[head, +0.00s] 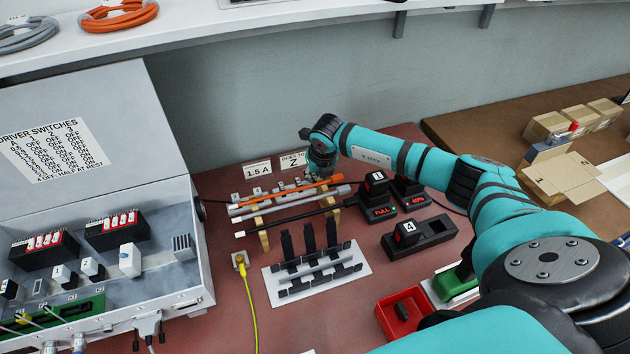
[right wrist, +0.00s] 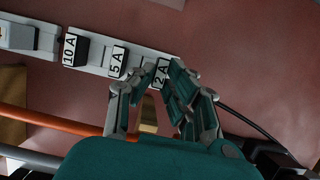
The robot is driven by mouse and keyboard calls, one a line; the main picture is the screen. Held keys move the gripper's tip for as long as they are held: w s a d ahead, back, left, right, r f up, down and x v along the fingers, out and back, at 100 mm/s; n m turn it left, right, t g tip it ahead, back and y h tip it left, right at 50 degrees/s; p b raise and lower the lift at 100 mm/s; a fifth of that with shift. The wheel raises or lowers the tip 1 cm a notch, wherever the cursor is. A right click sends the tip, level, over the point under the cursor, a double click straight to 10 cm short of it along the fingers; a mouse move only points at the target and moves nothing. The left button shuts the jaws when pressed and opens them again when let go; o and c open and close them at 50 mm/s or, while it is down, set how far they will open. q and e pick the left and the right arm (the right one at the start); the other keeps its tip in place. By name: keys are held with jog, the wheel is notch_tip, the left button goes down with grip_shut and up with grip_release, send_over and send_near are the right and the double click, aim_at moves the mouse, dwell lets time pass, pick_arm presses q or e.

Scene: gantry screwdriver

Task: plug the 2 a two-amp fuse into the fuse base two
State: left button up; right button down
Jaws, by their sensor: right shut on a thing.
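The 2 A fuse (right wrist: 162,74), a dark block with a white "2 A" label, is at the right of a white strip (right wrist: 92,44) in the right wrist view. My right gripper (right wrist: 155,88) has its fingers around it and is shut on it; the fingers hide part of it. I cannot tell whether the fuse is clear of the strip. In the head view my right gripper (head: 321,172) is at the back of the red table, and the fuse is hidden. The open grey box (head: 195,297) at the left holds small numbered blocks; I cannot tell which is fuse base two. My left gripper is not in view.
The 5 A (right wrist: 118,60) and 10 A (right wrist: 74,49) fuses sit left of the gripper. Battery chargers (head: 380,211) stand to the right; a black-holder plate (head: 318,270) lies nearer.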

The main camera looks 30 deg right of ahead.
jog(key=shift+r, duration=0.2)
jog(key=shift+r+p, duration=1.2)
jog(key=shift+r, duration=0.5)
jog(key=shift+r, duration=0.1)
